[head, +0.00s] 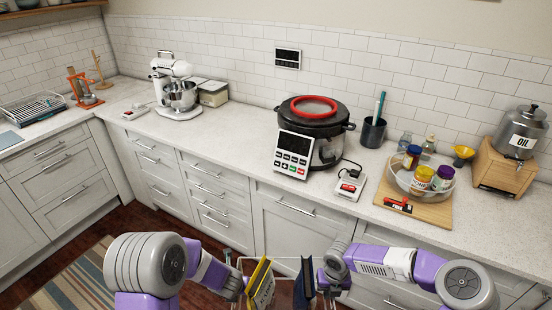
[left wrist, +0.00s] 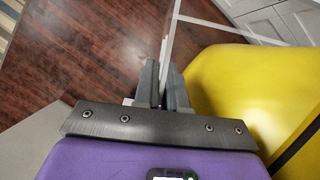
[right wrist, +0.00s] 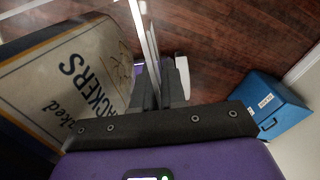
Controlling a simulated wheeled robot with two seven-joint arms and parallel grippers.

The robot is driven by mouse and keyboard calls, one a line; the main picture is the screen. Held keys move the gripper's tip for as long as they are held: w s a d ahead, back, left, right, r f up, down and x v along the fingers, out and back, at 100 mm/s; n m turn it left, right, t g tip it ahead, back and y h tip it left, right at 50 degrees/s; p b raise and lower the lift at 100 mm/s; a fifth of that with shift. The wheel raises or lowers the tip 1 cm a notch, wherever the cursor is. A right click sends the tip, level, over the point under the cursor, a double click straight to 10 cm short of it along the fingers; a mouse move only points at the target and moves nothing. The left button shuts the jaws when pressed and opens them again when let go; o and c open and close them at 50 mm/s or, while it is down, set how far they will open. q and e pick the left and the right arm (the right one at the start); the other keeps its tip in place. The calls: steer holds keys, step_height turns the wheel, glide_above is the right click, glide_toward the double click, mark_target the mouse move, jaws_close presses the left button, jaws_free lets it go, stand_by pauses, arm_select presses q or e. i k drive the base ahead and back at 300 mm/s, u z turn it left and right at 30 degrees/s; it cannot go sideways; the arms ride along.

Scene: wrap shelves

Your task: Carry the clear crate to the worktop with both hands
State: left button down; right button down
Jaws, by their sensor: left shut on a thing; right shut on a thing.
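The clear crate (head: 283,287) is at the bottom middle of the head view, in front of the cabinets and below worktop height. It holds a yellow box (head: 260,283) and a dark blue box (head: 304,283). My left gripper (head: 240,284) is shut on its left wall, whose clear edge (left wrist: 172,32) runs between the fingers (left wrist: 163,80) in the left wrist view. My right gripper (head: 326,280) is shut on the opposite wall (right wrist: 145,35), with its fingers (right wrist: 162,78) in the right wrist view. The crate's bottom is hidden. The pale worktop (head: 235,143) runs along the wall.
On the worktop stand a mixer (head: 178,92), a large cooker (head: 312,125), a dark cup (head: 373,132), a bowl of jars (head: 405,182) on a board and an oil dispenser (head: 522,135). Worktop between mixer and cooker is clear. A blue bin (right wrist: 270,108) stands on the floor.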

mark_target(233, 137)
steer(key=i, duration=0.5)
steer(key=u, duration=2.1)
steer(key=i, duration=1.85)
steer(key=z, duration=2.45)
